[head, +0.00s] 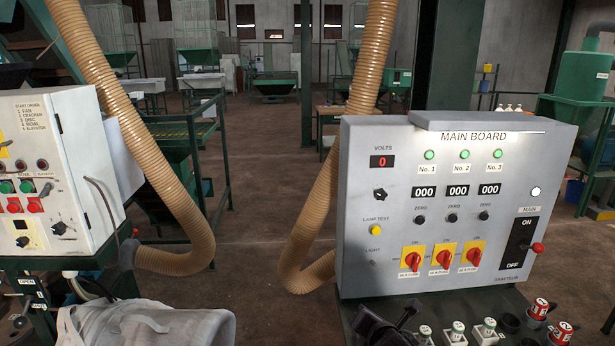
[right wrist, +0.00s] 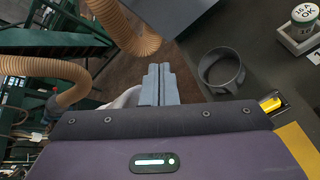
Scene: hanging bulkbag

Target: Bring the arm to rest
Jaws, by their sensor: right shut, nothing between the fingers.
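My right gripper (right wrist: 159,70) shows in the right wrist view with its two grey fingers together and nothing between them. A dark shape at the bottom of the head view, in front of the main board (head: 440,215), looks like part of my right arm or gripper. In the right wrist view the fingertips point towards a brown ribbed hose (right wrist: 125,28) and the floor, left of a dark ring (right wrist: 222,70). Whether they touch anything is hard to tell; they look clear. My left gripper is not in view.
A white bag (head: 145,325) lies at the lower left, below a white control box (head: 50,175). Ribbed hoses (head: 175,200) hang on both sides of open floor (head: 255,235). A labelled white cylinder (right wrist: 300,32) is at upper right.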

